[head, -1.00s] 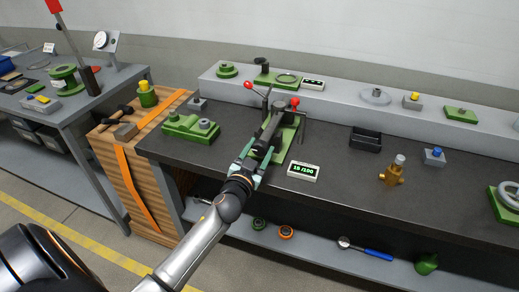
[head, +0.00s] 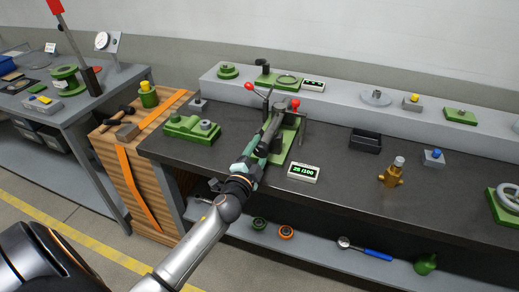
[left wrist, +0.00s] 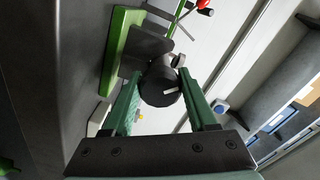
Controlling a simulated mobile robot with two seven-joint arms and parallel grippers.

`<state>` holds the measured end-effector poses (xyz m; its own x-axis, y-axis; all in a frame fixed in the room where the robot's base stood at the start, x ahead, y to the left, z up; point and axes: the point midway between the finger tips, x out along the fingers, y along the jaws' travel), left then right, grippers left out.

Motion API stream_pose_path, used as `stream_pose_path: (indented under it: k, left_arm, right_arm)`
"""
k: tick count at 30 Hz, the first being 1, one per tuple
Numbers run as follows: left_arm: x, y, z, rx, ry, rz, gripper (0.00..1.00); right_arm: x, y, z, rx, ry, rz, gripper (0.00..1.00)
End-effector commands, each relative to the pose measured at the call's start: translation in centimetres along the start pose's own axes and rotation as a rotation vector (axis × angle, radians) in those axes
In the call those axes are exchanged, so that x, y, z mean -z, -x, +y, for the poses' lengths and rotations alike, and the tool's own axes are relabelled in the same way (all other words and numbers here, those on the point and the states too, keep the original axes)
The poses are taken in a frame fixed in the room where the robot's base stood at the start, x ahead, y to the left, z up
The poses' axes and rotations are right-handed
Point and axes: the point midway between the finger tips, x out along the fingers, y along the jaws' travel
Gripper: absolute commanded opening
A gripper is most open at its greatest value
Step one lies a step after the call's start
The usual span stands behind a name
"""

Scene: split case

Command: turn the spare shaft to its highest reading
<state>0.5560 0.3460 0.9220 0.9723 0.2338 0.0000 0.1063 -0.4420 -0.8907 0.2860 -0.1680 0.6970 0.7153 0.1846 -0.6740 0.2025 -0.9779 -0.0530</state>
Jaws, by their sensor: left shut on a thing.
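The shaft (head: 271,127) is a dark cylinder on a green stand (head: 285,141) on the dark bench. In the left wrist view its round end (left wrist: 160,84), with a pale mark, lies between the fingers. My left gripper (head: 259,146) is shut on it; the fingers (left wrist: 161,95) stand on either side of the end. Much of the contact is hidden in the head view. A readout (head: 303,173) beside the stand shows 25 /100 in green. My right gripper is not in view.
Red-knobbed levers (head: 295,103) rise close by the shaft. A green block fixture (head: 191,129) stands left of it. A black tray (head: 365,139) and a brass valve (head: 391,175) stand to the right.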

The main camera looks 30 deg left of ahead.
Motion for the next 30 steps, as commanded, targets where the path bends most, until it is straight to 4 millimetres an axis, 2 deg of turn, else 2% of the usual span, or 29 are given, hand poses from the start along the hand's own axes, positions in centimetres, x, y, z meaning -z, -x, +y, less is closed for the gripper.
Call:
stream_pose_path:
  k: [15, 21, 30]
  left_arm:
    - [0.14, 0.01, -0.22, 0.0, -0.472, 0.003, 0.02]
    - [0.14, 0.01, -0.25, 0.0, -0.604, 0.002, 0.02]
    - [0.14, 0.01, -0.22, -0.001, -0.713, 0.001, 0.02]
  right_arm:
    - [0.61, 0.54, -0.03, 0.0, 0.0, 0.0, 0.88]
    - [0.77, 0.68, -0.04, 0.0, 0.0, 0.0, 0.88]
    - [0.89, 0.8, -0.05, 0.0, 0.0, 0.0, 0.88]
